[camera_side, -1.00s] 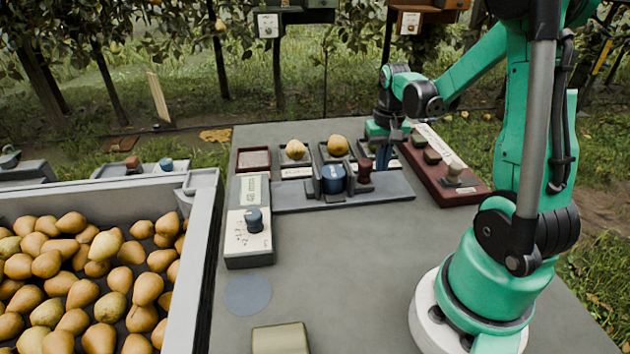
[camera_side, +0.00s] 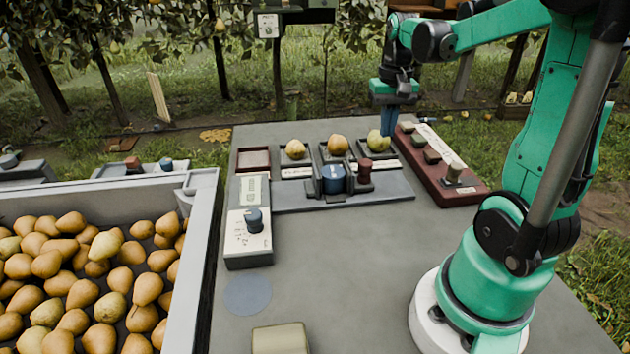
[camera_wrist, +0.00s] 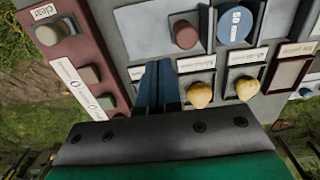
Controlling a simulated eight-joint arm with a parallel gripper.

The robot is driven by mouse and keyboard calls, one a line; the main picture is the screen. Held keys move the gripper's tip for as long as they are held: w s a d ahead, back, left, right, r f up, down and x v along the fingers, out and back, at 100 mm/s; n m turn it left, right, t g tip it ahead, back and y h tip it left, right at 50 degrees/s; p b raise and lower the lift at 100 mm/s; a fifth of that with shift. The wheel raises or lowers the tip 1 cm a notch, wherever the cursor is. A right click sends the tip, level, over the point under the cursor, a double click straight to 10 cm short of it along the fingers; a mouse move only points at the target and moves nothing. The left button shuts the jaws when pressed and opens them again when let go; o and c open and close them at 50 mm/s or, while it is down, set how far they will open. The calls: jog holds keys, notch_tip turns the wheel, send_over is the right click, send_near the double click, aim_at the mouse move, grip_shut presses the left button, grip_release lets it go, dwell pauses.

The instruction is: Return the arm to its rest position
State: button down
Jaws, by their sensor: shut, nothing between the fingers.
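My gripper (camera_side: 391,119) is shut and empty in the side view, pointing down above the far edge of the table, behind the right-hand pear slot. Its blue fingers (camera_wrist: 158,88) sit together in the wrist view. A pear (camera_side: 378,141) lies in the right-hand slot, just in front of and below the gripper. Two more pears, one in the left slot (camera_side: 295,149) and one in the middle slot (camera_side: 338,145), lie in the same row. Two pears also show in the wrist view, right of the fingers (camera_wrist: 200,95).
A dark red block strip (camera_side: 440,170) runs along the table's right side. A blue cylinder (camera_side: 333,179) and a red knob (camera_side: 365,172) stand before the slots. A dial box (camera_side: 248,237) is at left, beside a grey crate (camera_side: 205,250) of pears. The table's middle is clear.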

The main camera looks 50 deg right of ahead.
jog(key=w+a+n+t, duration=0.1)
jog(key=a+n+t, duration=0.2)
jog(key=a, duration=0.7)
jog(key=w+a+r+n+t, duration=0.1)
jog(key=a+n+t, duration=0.3)
jog(key=a, duration=0.6)
jog(key=shift+w+n, duration=0.3)
jog(key=shift+n, duration=0.7)
